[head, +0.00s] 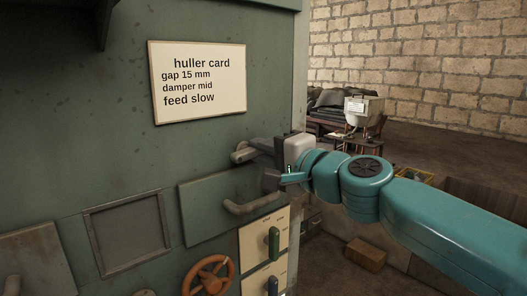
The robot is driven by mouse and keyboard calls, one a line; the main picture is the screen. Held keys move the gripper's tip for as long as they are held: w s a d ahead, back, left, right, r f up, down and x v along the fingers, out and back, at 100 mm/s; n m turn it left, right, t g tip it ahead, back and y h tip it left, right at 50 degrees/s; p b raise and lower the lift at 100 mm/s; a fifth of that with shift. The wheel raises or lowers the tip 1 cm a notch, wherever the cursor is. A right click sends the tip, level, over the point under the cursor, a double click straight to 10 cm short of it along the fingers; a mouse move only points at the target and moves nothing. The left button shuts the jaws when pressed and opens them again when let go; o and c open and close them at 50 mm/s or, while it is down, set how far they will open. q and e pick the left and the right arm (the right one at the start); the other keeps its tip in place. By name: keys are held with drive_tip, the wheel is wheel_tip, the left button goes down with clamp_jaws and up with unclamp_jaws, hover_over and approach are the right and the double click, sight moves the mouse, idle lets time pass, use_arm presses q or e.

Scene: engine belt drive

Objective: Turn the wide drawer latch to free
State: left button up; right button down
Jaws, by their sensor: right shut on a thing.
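The wide drawer (205,203) is a green panel in the green machine front, with a curved grey handle (247,206) on it. It looks closed. The grey metal latch (242,153) sits just above the drawer's top edge. Its visible rounded end is at the left, and the rest runs right into my gripper. My right gripper (264,162), with dark fingers and a teal and grey body, is shut on the latch from the right. The fingers hide part of it, so its exact angle is hard to tell. My left gripper is not in view.
A huller card (198,82) is fixed above. Below are an orange handwheel (208,276), a pale panel with a green lever (274,243), and a framed panel (128,233). A wooden block (366,254) lies on the floor at right. A stand with a pale box (364,108) is farther back.

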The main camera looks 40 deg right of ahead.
drive_tip(key=shift+f+m, duration=0.1)
drive_tip(key=shift+m, duration=0.4)
drive_tip(key=c, duration=1.1)
unclamp_jaws()
drive_tip(key=shift+o, duration=0.2)
